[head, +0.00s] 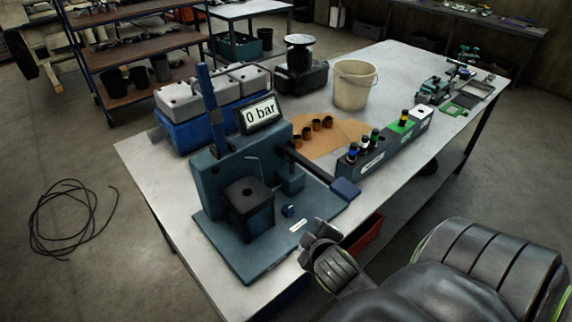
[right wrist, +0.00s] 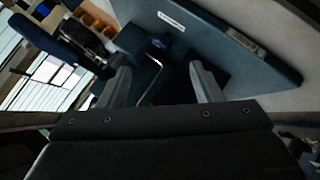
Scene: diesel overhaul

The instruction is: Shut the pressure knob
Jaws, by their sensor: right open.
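The test rig (head: 222,185) is a blue-grey bench unit with a display (head: 259,114) reading "0 bar". A small dark blue knob (head: 288,211) sits low on its base plate, close to a white label (head: 298,226). I cannot read how far the knob is turned. My right gripper (head: 318,238) is at the front right edge of the base plate, apart from the knob. In the right wrist view my right gripper (right wrist: 165,82) has its fingers spread with nothing held between them; a small blue part, likely the knob, shows beyond them. My left gripper is out of view.
A lever with a blue grip (head: 345,190) sticks out from the rig toward the right. Behind are a block with several injectors (head: 375,155), a cardboard sheet with dark cups (head: 318,135) and a beige bucket (head: 355,88). A red bin (head: 367,238) is under the table edge.

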